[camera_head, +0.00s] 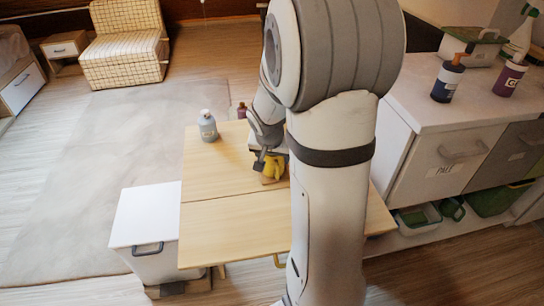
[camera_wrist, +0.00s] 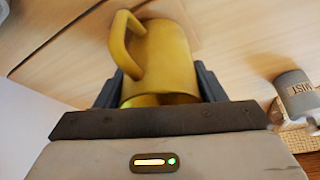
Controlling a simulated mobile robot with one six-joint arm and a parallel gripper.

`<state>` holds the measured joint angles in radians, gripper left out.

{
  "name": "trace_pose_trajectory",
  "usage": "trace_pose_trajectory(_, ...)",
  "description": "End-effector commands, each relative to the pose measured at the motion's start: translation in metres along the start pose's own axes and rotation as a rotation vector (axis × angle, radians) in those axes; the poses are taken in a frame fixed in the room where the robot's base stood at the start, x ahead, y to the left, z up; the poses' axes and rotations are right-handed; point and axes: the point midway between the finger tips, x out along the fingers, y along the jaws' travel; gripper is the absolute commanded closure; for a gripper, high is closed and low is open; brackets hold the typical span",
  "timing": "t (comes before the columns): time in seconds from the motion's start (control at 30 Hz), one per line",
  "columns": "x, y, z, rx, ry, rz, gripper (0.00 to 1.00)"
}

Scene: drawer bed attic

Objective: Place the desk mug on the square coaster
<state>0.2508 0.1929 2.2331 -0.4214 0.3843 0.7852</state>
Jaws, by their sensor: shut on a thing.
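The yellow mug (camera_wrist: 165,62) is between the two fingers of my gripper (camera_wrist: 160,88), which is shut on it. Its handle points to the upper left in the wrist view and its rim is nearest the camera. In the head view the mug (camera_head: 273,168) is over the wooden table, partly hidden by my gripper (camera_head: 268,155). A tan square coaster (camera_wrist: 193,14) shows just past the mug's far end. Its edge also shows below the mug in the head view (camera_head: 267,181). I cannot tell whether the mug touches it.
A grey-blue bottle (camera_head: 208,127) and a dark red bottle (camera_head: 242,111) are toward the table's (camera_head: 215,217) far side. A white box (camera_head: 146,218) is left of it; a counter (camera_head: 430,100) is at right.

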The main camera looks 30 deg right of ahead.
Motion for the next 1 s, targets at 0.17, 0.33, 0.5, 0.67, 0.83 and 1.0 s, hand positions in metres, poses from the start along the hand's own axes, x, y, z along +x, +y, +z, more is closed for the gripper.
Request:
trace_pose_trajectory(0.17, 0.002, 0.0, 0.001, 0.0, 0.0, 0.0, 0.29)
trace_pose_trajectory(0.33, 0.002, 0.0, 0.001, 0.0, 0.0, 0.0, 0.15)
trace_pose_trajectory(0.5, 0.002, 0.001, 0.001, 0.001, 0.0, 0.0, 0.15)
trace_pose_trajectory(0.67, -0.003, 0.001, -0.001, 0.001, 0.0, 0.001, 0.15)
trace_pose_trajectory(0.83, -0.032, 0.0, -0.003, 0.002, 0.004, -0.001, 0.15)
trace_pose_trajectory(1.0, -0.07, 0.001, -0.002, 0.002, 0.004, -0.002, 0.15)
